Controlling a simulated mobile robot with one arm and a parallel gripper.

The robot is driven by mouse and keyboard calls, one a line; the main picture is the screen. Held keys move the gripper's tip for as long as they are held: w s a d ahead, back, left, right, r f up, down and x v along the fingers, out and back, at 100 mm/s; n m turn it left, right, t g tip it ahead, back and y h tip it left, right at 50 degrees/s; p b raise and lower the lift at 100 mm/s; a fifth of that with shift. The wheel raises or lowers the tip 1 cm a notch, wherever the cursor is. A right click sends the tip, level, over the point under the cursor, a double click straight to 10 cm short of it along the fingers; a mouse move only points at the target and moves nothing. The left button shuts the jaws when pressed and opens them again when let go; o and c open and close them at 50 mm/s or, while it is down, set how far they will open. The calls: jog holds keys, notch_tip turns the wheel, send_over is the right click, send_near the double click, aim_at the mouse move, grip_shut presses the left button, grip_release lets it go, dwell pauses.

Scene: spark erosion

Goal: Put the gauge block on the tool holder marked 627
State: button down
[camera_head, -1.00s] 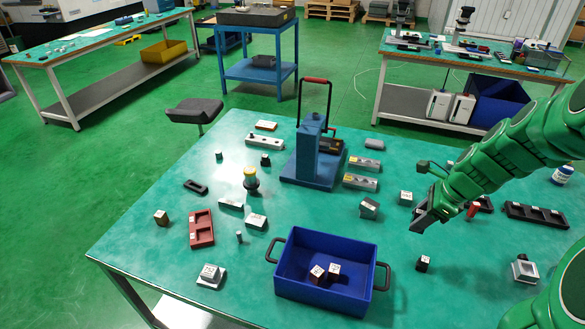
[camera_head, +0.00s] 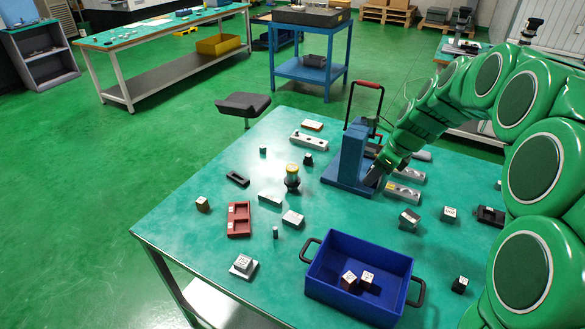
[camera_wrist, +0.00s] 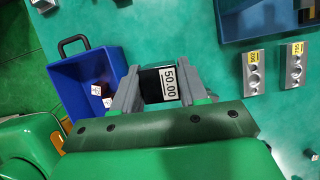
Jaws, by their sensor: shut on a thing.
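My gripper (camera_head: 372,182) is raised over the table by the base of the blue press. In the wrist view my gripper (camera_wrist: 158,76) is shut on the gauge block (camera_wrist: 169,86), a dark block with a white face reading 50.00. In the head view the block cannot be made out. Two grey tool holders with yellow labels, a nearer one (camera_head: 402,193) and a farther one (camera_head: 408,174), lie right of the press. They also show in the wrist view, right of the block (camera_wrist: 254,75) (camera_wrist: 293,68). A similar holder (camera_head: 309,141) lies at the back left.
The blue press (camera_head: 351,160) with its tall handle stands close to my gripper. A blue bin (camera_head: 333,287) with two small blocks stands at the front. A red tray (camera_head: 239,230) and several small blocks lie around.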

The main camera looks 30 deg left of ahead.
jog(key=s+a+r, duration=0.2)
jog(key=a, duration=0.8)
jog(key=s+a+r, duration=0.1)
jog(key=s+a, duration=0.1)
jog(key=a, duration=0.8)
send_near(288, 166)
jog(key=shift+s+a+f+n, duration=0.1)
jog(key=shift+a+n, duration=0.05)
jog(key=shift+a, duration=0.35)
jog(key=shift+s+a+f+n, duration=0.1)
jog(key=shift+a+n, duration=0.05)
jog(key=shift+a, duration=0.3)
jog(key=shift+w+a+f, duration=0.25)
jog(key=shift+w+f, duration=0.1)
jog(key=shift+f, duration=1.7)
jog(key=shift+f, duration=0.1)
jog(key=c, duration=0.6)
grip_release()
